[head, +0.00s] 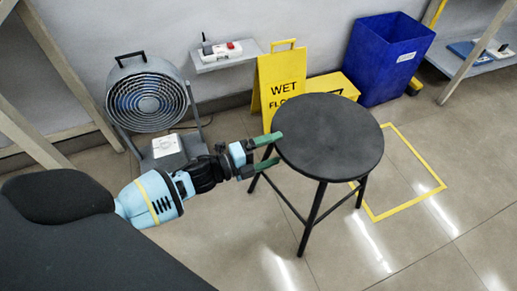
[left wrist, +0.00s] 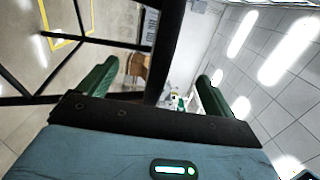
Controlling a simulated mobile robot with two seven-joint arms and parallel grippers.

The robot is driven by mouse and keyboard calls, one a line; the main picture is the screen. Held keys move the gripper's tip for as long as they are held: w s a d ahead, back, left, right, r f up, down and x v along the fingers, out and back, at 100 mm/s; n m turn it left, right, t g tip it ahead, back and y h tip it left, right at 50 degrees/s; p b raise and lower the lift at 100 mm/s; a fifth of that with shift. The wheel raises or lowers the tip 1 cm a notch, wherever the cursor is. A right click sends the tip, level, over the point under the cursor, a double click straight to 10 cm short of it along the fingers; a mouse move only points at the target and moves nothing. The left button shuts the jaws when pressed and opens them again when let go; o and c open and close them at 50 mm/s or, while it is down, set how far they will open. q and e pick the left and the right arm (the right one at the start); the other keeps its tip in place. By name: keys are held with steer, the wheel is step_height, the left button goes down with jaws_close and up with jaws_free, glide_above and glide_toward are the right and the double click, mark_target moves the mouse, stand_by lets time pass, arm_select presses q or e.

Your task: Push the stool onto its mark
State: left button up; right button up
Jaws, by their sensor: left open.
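The stool (head: 330,135) has a round black seat and thin black legs, and it stands upright on the floor. Its mark, a yellow outline (head: 410,205) on the floor, lies to its right. The seat hides part of the mark's left side, and the stool's right leg stands close to that side. My left gripper (head: 268,153) is open at the seat's left edge, its green fingers apart, one near the rim's top and one lower. In the left wrist view the seat (left wrist: 167,50) shows edge-on between the fingers; contact is unclear. My right gripper is not in view.
A yellow wet-floor sign (head: 281,85) and a blue bin (head: 385,60) stand behind the stool. A grey fan (head: 148,100) stands at the left by the wall. Shelf legs (head: 470,65) are at the far right. The floor in and around the mark is clear.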

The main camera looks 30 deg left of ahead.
mark_target(282, 147)
arm_select(q)
steer(key=shift+x, duration=1.7)
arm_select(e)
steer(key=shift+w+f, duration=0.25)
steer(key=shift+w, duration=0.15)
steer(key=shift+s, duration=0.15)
arm_select(q)
steer(key=shift+c, duration=1.5)
steer(key=c, duration=1.7)
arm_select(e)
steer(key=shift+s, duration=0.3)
